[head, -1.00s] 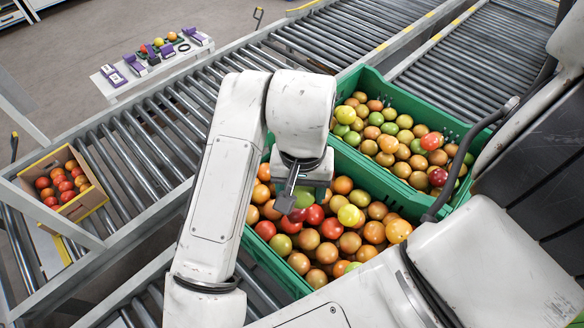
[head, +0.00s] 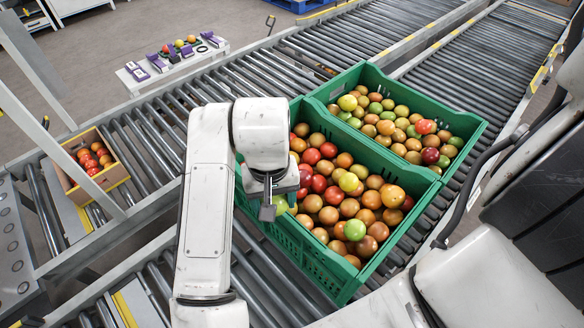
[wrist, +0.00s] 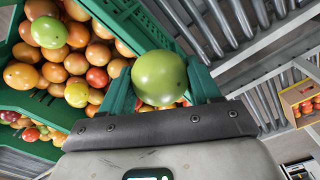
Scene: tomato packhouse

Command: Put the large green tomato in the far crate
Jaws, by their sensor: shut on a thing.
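My gripper (head: 270,204) is shut on the large green tomato (wrist: 160,77), which sits between its two teal fingers in the wrist view. In the head view the tomato (head: 281,204) is mostly hidden behind the gripper, above the left part of the near crate (head: 300,254). The far crate (head: 474,124) is green too, stands behind the near one, and holds orange, green and red tomatoes. The near crate is filled with mixed tomatoes.
Both crates stand on a roller conveyor (head: 470,55). A cardboard box (head: 112,176) of red tomatoes is at the left. A small white table (head: 135,82) with purple-and-white items and a few fruits stands behind the conveyor.

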